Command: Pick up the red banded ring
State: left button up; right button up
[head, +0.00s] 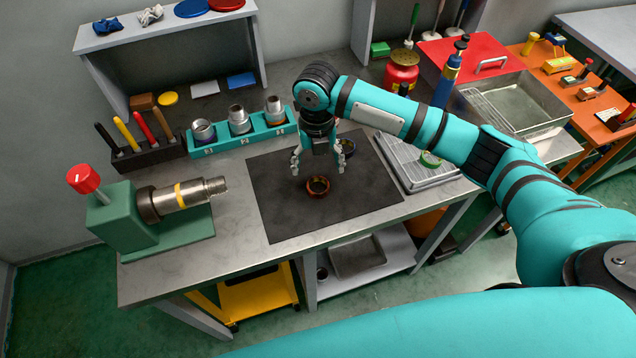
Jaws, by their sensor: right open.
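A reddish-brown ring (318,187), which looks like the red banded ring, lies flat on the dark mat (275,215) on the workbench. My right gripper (318,168) points down above it, with its two fingers spread to either side and nothing between them. The fingers appear to be above the ring, though the exact height gap is hard to judge. My left gripper is not in view.
A dark bluish ring (347,147) sits just behind my right finger. A green banded ring (430,160) lies on a ribbed tray (410,177) at right. A green pipe vise (125,215) holds a metal pipe at left. A teal rack (225,142) holds several fittings behind.

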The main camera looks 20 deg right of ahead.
aim_at(318, 189)
jog(key=shift+f, duration=0.8)
jog(key=shift+s+f+p, duration=0.15)
jog(key=shift+f+p, duration=0.35)
jog(key=shift+f, duration=0.15)
notch_tip(318, 189, down, 4)
jog(key=shift+s+r+p, duration=0.15)
jog(key=shift+r+p, duration=0.1)
jog(key=shift+p, duration=0.3)
jog(key=shift+f, duration=0.3)
jog(key=shift+c, duration=0.4)
jog(key=c, duration=1.2)
jog(key=shift+r, duration=0.1)
jog(key=shift+c, duration=0.2)
